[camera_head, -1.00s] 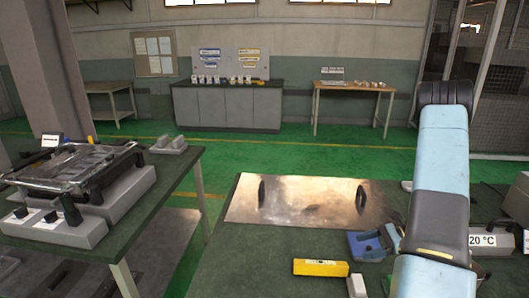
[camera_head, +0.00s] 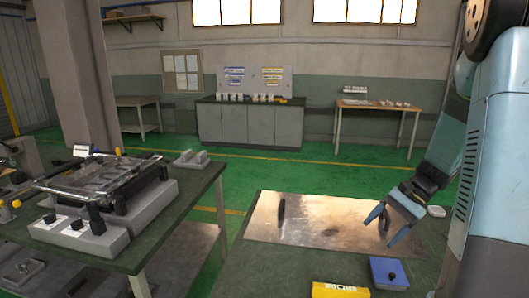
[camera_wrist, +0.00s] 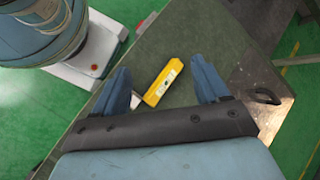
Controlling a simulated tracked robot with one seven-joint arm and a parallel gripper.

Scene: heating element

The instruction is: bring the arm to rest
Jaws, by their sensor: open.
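My gripper (camera_head: 378,226) is open and empty in the head view. It hangs above the right part of the metal plate on the green table, its blue fingers spread apart. My arm runs down from the upper right of the head view.
A yellow box (camera_head: 340,290) and a blue block (camera_head: 388,273) lie at the near table edge. The metal plate (camera_head: 300,232) has dark handles. A bench at left carries a grey device (camera_head: 105,195). Green floor (camera_head: 260,170) lies free behind.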

